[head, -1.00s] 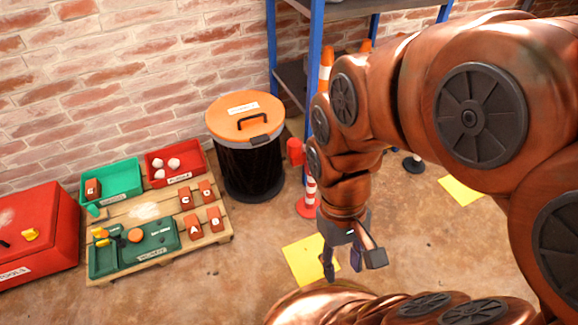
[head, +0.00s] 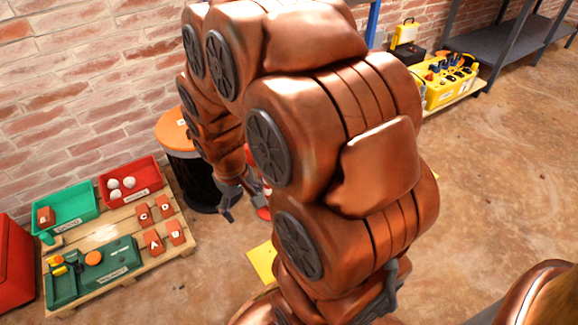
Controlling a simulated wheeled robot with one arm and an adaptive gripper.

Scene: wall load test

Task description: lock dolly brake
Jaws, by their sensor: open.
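I cannot make out a dolly or its brake for certain. A green panel (head: 112,262) with yellow pieces (head: 57,264) and an orange round knob (head: 93,258) lies on a wooden pallet (head: 150,262) at the lower left; its label is too small to read. My gripper (head: 243,200) is open and empty. It hangs fingers down beside the black bin, to the right of the pallet and apart from the panel. My arm fills the middle of the view and hides much of the floor and wall behind it.
A green tray (head: 66,210) and a red tray with white balls (head: 130,168) sit on the pallet near several lettered red blocks (head: 154,240). An orange-lidded black bin (head: 190,170) stands behind. A yellow crate (head: 450,85) is at upper right. Floor at right is clear.

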